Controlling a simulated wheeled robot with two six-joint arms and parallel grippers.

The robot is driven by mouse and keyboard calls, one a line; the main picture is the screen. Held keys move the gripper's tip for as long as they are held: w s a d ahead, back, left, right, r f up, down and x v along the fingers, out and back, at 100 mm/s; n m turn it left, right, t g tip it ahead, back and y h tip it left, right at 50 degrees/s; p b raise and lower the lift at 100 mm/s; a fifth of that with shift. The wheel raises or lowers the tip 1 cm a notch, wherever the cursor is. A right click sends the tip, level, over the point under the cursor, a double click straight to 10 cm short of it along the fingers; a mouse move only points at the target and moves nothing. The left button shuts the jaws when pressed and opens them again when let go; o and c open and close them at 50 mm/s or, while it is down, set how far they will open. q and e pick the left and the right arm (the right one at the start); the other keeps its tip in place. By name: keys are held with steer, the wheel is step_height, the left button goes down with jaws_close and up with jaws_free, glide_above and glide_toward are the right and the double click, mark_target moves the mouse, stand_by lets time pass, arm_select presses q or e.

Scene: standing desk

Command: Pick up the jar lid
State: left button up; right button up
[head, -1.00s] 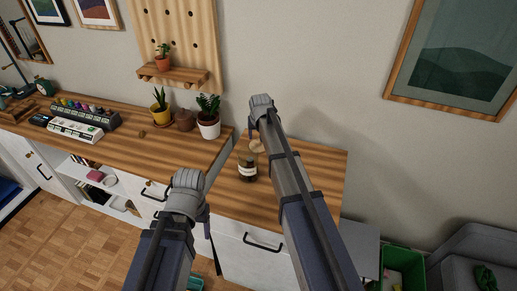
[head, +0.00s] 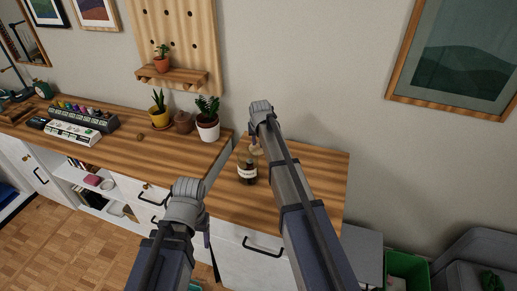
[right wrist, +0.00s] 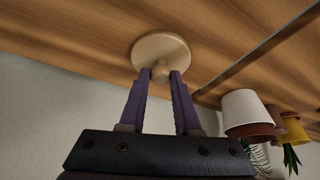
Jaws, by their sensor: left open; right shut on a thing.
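The jar lid is a pale round wooden disc with a small knob, seen in the right wrist view (right wrist: 160,50). My right gripper (right wrist: 160,75) is shut on the knob. In the head view the lid (head: 257,149) is small and close to the jar's top; I cannot tell whether it touches the jar. The dark glass jar (head: 247,172) with a white label stands upright on the wooden desk. My right gripper (head: 255,138) is partly hidden by its own arm. My left gripper (head: 207,238) is open and empty, low in front of the desk edge; its fingers are mostly hidden.
The desk top (head: 310,180) is clear right of the jar. A white plant pot (head: 207,129), a brown pot (head: 183,122) and a yellow pot (head: 160,118) stand left of a gap between desk sections. A green bin (head: 405,268) stands on the floor at right.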

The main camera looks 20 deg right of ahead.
jaws_close()
